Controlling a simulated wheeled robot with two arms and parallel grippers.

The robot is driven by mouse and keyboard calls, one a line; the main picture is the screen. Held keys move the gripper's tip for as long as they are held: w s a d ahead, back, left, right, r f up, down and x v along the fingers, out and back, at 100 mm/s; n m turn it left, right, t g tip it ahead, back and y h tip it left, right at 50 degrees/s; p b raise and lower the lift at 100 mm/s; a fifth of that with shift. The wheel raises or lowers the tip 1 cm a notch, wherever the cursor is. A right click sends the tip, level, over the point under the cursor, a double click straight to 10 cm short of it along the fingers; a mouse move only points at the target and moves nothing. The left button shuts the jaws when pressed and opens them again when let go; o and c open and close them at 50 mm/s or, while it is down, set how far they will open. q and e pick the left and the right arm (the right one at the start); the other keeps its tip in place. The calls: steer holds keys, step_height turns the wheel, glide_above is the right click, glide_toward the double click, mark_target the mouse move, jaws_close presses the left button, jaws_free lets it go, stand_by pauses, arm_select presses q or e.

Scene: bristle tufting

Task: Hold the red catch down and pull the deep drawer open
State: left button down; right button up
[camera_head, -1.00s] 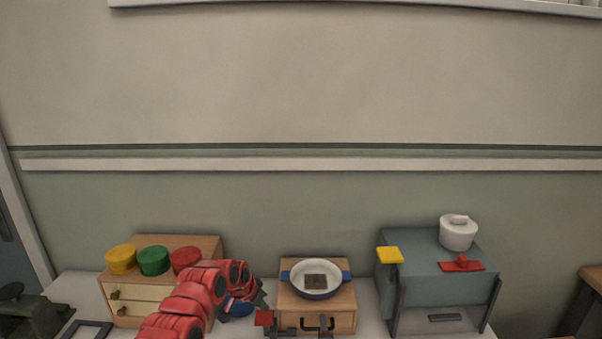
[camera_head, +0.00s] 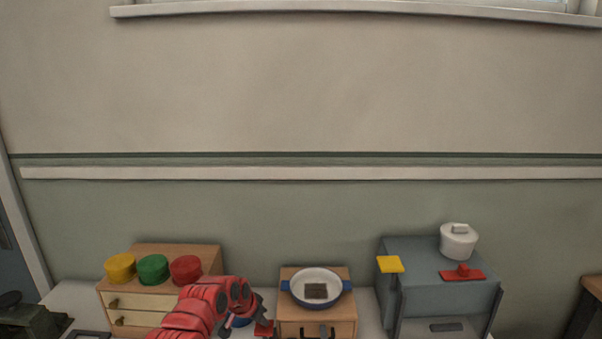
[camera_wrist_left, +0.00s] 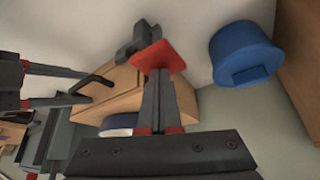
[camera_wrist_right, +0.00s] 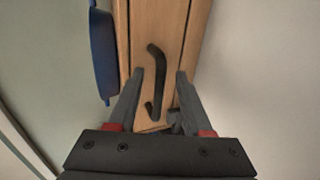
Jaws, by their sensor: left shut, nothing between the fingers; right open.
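The wooden drawer unit (camera_head: 345,328) stands mid-counter, cut off by the head view's lower edge. Its black bar handle (camera_head: 318,331) is on the front. The red catch (camera_head: 264,328) sits at the unit's left. My left gripper (camera_head: 257,312) is shut and empty, right at the catch. In the left wrist view its fingertips (camera_wrist_left: 157,74) meet the edge of the red catch plate (camera_wrist_left: 160,56); I cannot tell whether they press it. In the right wrist view my right gripper (camera_wrist_right: 159,74) is open, its fingers on either side of the handle (camera_wrist_right: 156,75). The drawer looks shut.
A white pan with blue handles (camera_head: 316,288) stands on the unit. A blue round object (camera_wrist_left: 240,52) is beside it. A small chest (camera_head: 140,300) with yellow, green and red lids is at left. A grey-blue cabinet (camera_head: 425,295) with a white pot (camera_head: 458,241) is at right.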

arm_select(q)
steer(key=shift+f, duration=0.6)
arm_select(e)
jaws_close()
stand_by(0.3)
steer(key=shift+s, duration=0.15)
